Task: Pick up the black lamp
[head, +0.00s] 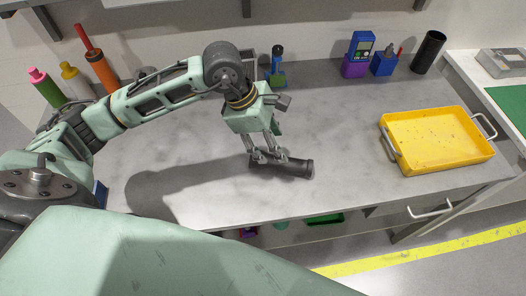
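The black lamp (296,168), a dark flashlight-like cylinder, lies on its side on the grey marbled worktop near the middle of the head view. My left gripper (270,156) points down right over its left part, with its two fingers apart. The fingers hide part of the lamp, and whether they touch it cannot be told. My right gripper is not in view.
A yellow tray (438,158) with metal handles stands at the right. Along the back are a blue meter (360,46), an upright black tube (429,52) and small holders. Several coloured bottles (102,72) stand at the back left. The worktop between lamp and tray is clear.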

